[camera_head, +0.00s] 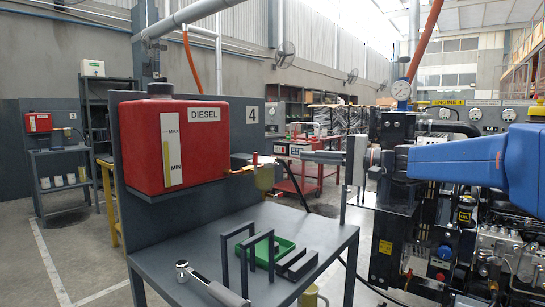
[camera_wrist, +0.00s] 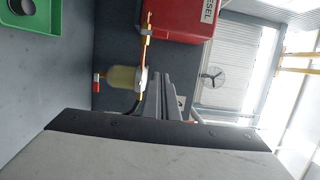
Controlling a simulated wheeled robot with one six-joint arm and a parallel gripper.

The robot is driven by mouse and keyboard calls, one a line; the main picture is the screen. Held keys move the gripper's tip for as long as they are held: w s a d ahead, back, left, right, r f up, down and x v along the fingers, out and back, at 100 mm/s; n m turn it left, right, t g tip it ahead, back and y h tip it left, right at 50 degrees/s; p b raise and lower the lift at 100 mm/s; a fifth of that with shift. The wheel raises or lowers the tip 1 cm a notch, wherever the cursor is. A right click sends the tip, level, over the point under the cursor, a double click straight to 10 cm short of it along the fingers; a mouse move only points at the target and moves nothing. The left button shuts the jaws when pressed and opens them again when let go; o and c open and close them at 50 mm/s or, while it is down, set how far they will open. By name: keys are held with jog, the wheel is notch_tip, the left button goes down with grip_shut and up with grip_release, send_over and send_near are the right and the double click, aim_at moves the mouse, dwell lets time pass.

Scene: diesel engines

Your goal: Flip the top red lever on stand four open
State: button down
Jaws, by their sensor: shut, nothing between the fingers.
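The red diesel tank (camera_head: 172,145) stands on stand four, marked by a "4" plate (camera_head: 251,115). A brass line runs right from the tank to a yellowish filter bowl (camera_head: 265,178). A small red lever (camera_head: 256,160) stands at the top of this line. My gripper (camera_head: 279,150) reaches in from the right, shut and empty, with its tips just right of the lever; contact cannot be told. In the wrist view, turned sideways, the bowl (camera_wrist: 122,78) and brass line lie close to my fingers (camera_wrist: 163,82). A second red part (camera_wrist: 97,84) sits below the bowl.
The grey bench (camera_head: 200,235) below holds a green tray (camera_head: 268,250), dark metal brackets (camera_head: 262,236) and a grey-handled tool (camera_head: 215,285). Engine 4 with its gauges (camera_head: 401,90) stands at the right. Floor is open at the left.

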aim_at(254, 163)
jog(key=shift+a, duration=0.1)
jog(key=a, duration=1.1)
jog(key=shift+w+a, duration=0.25)
jog(key=shift+w, duration=0.15)
